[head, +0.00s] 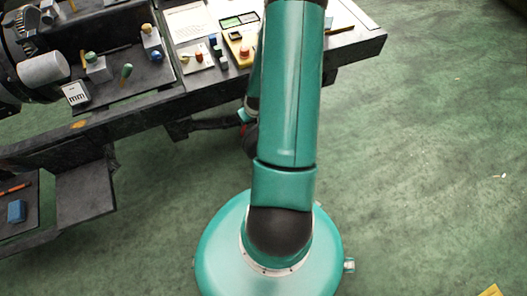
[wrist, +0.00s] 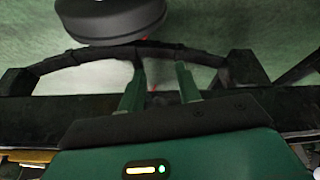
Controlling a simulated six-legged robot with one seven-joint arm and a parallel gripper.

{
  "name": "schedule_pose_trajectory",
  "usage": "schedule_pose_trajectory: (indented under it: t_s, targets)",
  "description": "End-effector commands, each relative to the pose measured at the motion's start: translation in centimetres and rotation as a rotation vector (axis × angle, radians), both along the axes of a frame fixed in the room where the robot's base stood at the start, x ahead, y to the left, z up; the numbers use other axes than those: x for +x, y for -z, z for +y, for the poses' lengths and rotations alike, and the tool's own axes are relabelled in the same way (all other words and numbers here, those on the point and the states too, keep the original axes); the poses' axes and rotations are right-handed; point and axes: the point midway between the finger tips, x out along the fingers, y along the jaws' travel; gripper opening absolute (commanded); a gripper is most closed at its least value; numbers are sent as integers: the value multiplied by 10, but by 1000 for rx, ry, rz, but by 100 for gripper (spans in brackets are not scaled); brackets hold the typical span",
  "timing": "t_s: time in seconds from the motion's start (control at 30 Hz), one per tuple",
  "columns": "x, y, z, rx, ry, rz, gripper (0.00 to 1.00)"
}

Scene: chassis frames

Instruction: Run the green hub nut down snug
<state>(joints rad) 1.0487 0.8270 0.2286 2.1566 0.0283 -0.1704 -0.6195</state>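I cannot pick out the green hub nut for certain. In the head view, a small green rounded piece (head: 91,57) sits at a pale grey block on the dark bench, and a green-ended piece (head: 126,70) stands to its right. At the left edge, a pale cylinder (head: 44,68) sticks out of a dark round assembly (head: 12,62). In the wrist view, my gripper (wrist: 160,78) has its two green fingers apart with nothing held between them. Beyond them is green floor and a dark frame. My arm hides part of the bench in the head view.
The dark bench (head: 150,98) runs across the upper left, holding a yellow device (head: 240,50), a small "mm" gauge (head: 75,94) and coloured knobs. A lower shelf (head: 85,190) stands at left. A dark rounded body (wrist: 110,20) is beyond my fingers. Floor at right is open.

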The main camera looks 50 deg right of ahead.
Motion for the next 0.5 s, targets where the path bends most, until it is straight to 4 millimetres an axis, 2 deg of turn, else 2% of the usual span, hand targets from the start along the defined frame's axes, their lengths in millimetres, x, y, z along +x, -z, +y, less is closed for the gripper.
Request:
schedule_pose_trajectory:
  t_s: [0.03, 0.2, 0.33, 0.5]
  targets:
    - [-17, 26, -4, 16, 33, 0, 34]
    - [-56, 94, -9, 32, 115, -19, 34]
    - [-78, 130, -6, 36, 166, -31, 34]
    - [-90, 150, -3, 36, 195, -37, 34]
